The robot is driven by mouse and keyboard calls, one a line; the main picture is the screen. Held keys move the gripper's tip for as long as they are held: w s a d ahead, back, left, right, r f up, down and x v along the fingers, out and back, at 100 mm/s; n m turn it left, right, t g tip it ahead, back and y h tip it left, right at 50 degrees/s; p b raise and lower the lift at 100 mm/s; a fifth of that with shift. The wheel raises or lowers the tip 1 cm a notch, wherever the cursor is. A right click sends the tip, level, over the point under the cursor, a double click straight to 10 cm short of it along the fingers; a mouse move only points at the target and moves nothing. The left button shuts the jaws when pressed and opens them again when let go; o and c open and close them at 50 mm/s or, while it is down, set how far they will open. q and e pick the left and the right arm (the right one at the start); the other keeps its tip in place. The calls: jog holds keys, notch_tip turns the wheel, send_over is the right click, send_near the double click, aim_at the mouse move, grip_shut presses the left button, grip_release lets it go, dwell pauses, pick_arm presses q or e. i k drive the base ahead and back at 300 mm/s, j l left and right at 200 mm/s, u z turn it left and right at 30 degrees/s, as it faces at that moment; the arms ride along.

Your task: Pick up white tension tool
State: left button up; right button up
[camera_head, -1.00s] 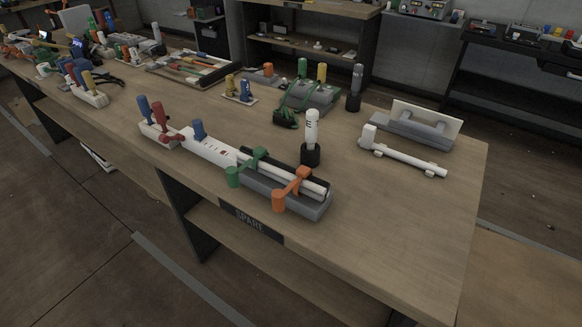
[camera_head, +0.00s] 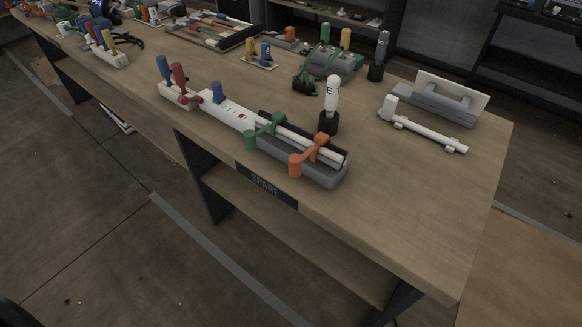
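A long white tool (camera_head: 428,132) with an upright block at its left end lies on the right part of the wooden bench (camera_head: 400,210). A white-handled tool (camera_head: 332,93) stands upright in a black round holder (camera_head: 328,123) near the bench's middle. I cannot tell from looks alone which of the two is the tension tool. Neither of my grippers is in view.
A grey fixture (camera_head: 325,173) with green and orange levers sits at the front edge, left of the white tools. A grey block with a pale plate (camera_head: 450,90) stands behind the long tool. The bench's right front is clear.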

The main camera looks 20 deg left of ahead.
aim_at(333, 82)
jog(key=i+j+z, duration=0.2)
jog(key=j, duration=0.3)
jog(key=i+j+z, duration=0.15)
jog(key=j, duration=0.35)
jog(key=j+z, duration=0.2)
jog(key=j, duration=0.3)
jog(key=i+j+z, duration=0.2)
jog(key=j, duration=0.3)
jog(key=k, duration=0.1)
